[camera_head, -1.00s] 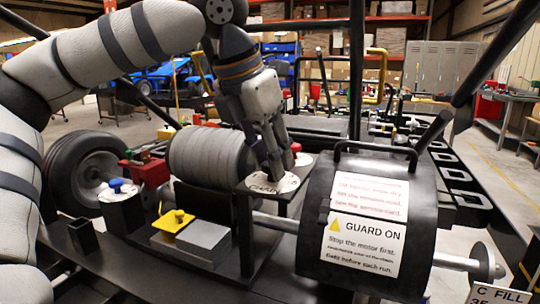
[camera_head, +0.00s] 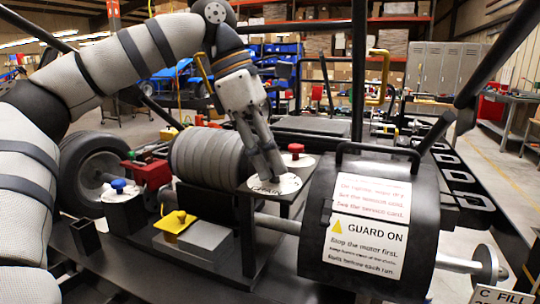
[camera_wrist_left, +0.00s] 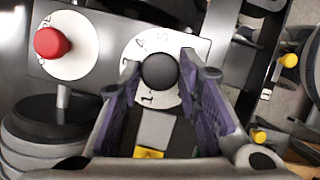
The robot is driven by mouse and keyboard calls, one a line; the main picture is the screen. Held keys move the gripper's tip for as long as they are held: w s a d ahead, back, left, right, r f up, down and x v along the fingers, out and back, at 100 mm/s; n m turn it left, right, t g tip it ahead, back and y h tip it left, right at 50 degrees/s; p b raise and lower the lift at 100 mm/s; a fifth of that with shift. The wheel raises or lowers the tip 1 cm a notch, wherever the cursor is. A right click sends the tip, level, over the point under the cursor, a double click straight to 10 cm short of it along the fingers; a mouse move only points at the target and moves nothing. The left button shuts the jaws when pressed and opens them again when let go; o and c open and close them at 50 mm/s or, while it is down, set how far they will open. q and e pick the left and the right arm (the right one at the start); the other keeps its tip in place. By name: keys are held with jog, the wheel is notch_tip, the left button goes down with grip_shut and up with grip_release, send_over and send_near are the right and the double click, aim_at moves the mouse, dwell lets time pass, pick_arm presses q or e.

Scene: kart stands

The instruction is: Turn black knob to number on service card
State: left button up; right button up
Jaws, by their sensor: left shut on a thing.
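The black knob (camera_wrist_left: 160,70) shows in the left wrist view on a white round dial (camera_wrist_left: 147,98) with printed numbers; 1, 2 and 4 can be made out. My left gripper (camera_wrist_left: 161,76) is shut on the knob, one finger on each side. In the head view, my left gripper (camera_head: 270,172) points down at the white dial plate (camera_head: 286,186) on a dark stand, and its fingers hide the knob. A service card is not clearly identifiable; a partly cut-off sign (camera_head: 500,296) at bottom right reads "C FILL". My right gripper is not in view.
A red knob (camera_head: 296,148) stands behind the dial; it also shows in the left wrist view (camera_wrist_left: 51,43). A black guard drum (camera_head: 315,225) with a handle is close on the right. A ribbed roller (camera_head: 208,158), yellow switch (camera_head: 175,221) and blue knob (camera_head: 118,185) lie left.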

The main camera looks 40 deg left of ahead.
pick_arm(q)
jog(key=m+g, duration=0.1)
jog(key=m, duration=0.2)
jog(key=shift+w+m+g, duration=0.1)
jog(key=shift+m+g, duration=0.2)
jog(key=shift+m, duration=0.1)
jog(key=m+g, duration=0.1)
jog(key=m, duration=0.3)
jog(key=shift+w+m+g+h, duration=0.2)
jog(key=shift+m+g+h, duration=0.1)
jog(key=shift+g, duration=0.1)
jog(key=m+g, duration=0.1)
jog(key=m, duration=0.3)
jog(key=shift+w, duration=0.1)
jog(key=shift+w+d+m+g+y, duration=0.1)
jog(key=shift+m+g+y, duration=0.3)
jog(key=shift+m, duration=0.65)
jog(key=shift+m+g+y, duration=0.4)
jog(key=shift+m, duration=0.65)
jog(key=o, duration=1.1)
jog(key=shift+o, duration=0.2)
